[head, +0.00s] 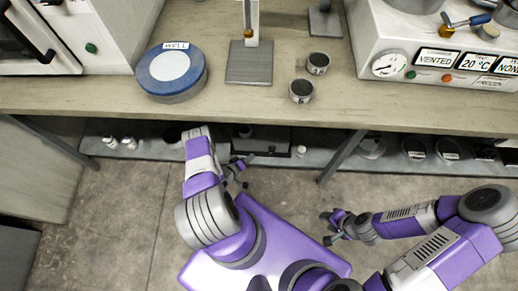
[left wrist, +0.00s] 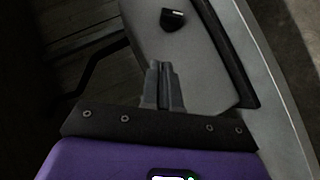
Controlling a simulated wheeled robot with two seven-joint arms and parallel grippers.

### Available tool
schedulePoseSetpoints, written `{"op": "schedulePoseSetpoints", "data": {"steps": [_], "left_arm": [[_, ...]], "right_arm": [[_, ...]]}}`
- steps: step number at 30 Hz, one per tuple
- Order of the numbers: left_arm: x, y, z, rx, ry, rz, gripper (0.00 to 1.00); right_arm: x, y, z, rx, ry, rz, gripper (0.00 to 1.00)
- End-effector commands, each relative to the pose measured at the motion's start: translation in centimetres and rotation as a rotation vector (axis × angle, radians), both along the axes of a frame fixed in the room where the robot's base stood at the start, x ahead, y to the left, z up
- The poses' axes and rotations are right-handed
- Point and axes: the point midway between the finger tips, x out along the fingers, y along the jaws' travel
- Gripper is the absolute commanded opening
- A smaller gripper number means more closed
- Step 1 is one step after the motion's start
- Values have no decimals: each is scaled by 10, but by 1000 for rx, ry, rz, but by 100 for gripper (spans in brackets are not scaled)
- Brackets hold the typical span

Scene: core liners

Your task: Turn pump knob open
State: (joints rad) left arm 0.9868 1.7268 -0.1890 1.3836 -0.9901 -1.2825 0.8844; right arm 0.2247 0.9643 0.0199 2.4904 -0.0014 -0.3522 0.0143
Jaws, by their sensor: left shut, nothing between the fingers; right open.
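A white machine (head: 400,45) stands on the bench at the upper right, with a dial gauge (head: 388,65) and displays reading "VENTED" and "20 °C". A blue-handled brass valve (head: 466,21) sits on its top; I cannot tell whether this is the pump knob. My left gripper (head: 238,172) is below the bench's front edge, far from the machine. Its fingers (left wrist: 162,72) are shut and empty in the left wrist view. My right gripper (head: 332,225) is open and empty over the floor, below the bench and apart from the machine.
The bench (head: 225,108) carries a blue round container (head: 171,72) labelled "WELL", a metal stand (head: 249,62) and two small dark cups (head: 318,63). A lower shelf (head: 215,150) holds several small items. Another white unit (head: 95,35) stands at the upper left.

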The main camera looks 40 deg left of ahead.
Motion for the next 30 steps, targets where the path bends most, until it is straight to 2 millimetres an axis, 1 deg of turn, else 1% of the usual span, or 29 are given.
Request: {"op": "schedulePoseSetpoints", "data": {"steps": [9, 13, 16, 21, 30], "left_arm": [[61, -10, -29, 3, 0, -4, 0], [84, -14, -39, 2, -1, -2, 0], [89, -27, -48, -1, 3, -3, 0], [96, -37, -55, 1, 1, -1, 0], [98, -41, -57, 1, 2, 0, 0]], "right_arm": [[0, 0, -26, 0, 1, 0, 43], [0, 0, -36, 0, 1, 0, 43], [0, 0, -39, 0, 1, 0, 43], [0, 0, -43, 0, 1, 0, 43], [0, 0, -44, 0, 0, 0, 43]]}}
